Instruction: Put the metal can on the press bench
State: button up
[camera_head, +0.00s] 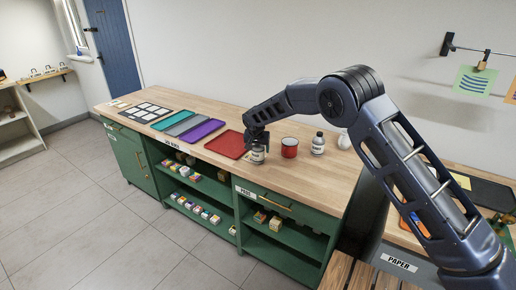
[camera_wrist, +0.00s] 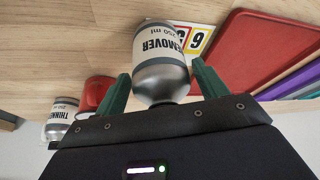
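A metal can labelled REMOVER (camera_wrist: 161,58), silver with a white label, is between the fingers of my gripper (camera_wrist: 162,72). In the head view this can (camera_head: 258,155) is under my gripper (camera_head: 257,139), at the wooden counter's front edge. The fingers flank its shoulder closely; I cannot tell if they press on it, or if the can rests on the counter. A second metal can, labelled THINNER (camera_wrist: 60,121), stands apart; in the head view it (camera_head: 318,144) is right of a red mug (camera_head: 289,148). I cannot tell which surface is the press bench.
A red tray (camera_head: 227,145) lies left of my gripper, with purple (camera_head: 203,131), grey and teal trays beyond. A white object (camera_head: 344,141) stands right of the cans. At right is a lower bench labelled PAPER (camera_head: 400,264), partly behind my arm. Shelves under the counter hold small boxes.

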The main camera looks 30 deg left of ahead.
jog(key=shift+o, duration=0.2)
jog(key=s+v, duration=0.1)
jog(key=v, duration=0.9)
jog(key=shift+r, duration=0.2)
jog(key=shift+s+d, duration=0.1)
